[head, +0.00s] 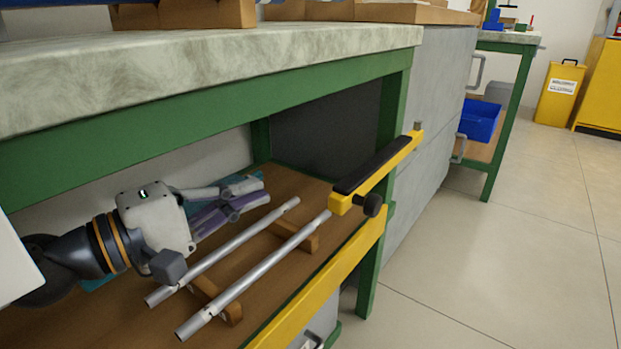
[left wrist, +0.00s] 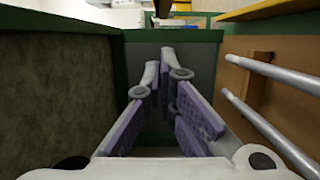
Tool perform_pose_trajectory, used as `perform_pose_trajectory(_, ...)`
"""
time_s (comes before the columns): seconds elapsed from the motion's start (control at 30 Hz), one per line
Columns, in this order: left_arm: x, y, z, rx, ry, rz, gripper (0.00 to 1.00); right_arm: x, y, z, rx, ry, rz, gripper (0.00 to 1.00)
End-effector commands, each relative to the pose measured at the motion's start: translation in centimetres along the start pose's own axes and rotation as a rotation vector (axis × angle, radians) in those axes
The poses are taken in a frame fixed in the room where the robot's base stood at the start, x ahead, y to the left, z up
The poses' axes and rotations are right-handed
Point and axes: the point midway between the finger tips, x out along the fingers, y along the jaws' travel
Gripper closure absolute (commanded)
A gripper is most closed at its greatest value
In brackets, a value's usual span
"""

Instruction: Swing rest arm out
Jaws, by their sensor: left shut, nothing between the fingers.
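The rest arm (head: 376,172) is a yellow bar with a black pad on top and a dark knob at its near end. It stands by the green bench leg at the shelf opening, with a small grey pin at its far end. My left gripper (head: 248,190) is inside the shelf space, left of the rest arm and apart from it. Its purple-padded fingers are shut and empty, and they show closed together in the left wrist view (left wrist: 165,62). My right gripper is out of view.
Two metal rods (head: 225,250) lie on wooden supports (head: 222,303) on the brown shelf, right of my left gripper. A yellow rail (head: 325,285) edges the shelf. The stone bench top (head: 210,65) is overhead. Grey drawers (head: 435,110) stand beyond; the floor at right is clear.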

Motion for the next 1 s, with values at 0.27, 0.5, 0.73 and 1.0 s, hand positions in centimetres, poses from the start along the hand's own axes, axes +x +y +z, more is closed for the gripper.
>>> perform_pose_trajectory(0.27, 6.2, 0.1, 0.1, 0.004, -0.002, 0.002, 1.00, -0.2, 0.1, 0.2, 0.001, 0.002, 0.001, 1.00)
perform_pose_trajectory(0.5, 7.8, 0.2, 3.0, 0.003, -0.002, 0.002, 1.00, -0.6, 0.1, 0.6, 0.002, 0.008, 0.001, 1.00)
perform_pose_trajectory(0.73, 8.0, 0.1, 3.9, 0.002, 0.000, 0.000, 1.00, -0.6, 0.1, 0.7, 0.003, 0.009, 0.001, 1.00)
perform_pose_trajectory(1.0, 8.0, 0.0, 4.0, 0.002, 0.000, 0.000, 1.00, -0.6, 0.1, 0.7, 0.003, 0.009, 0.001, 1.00)
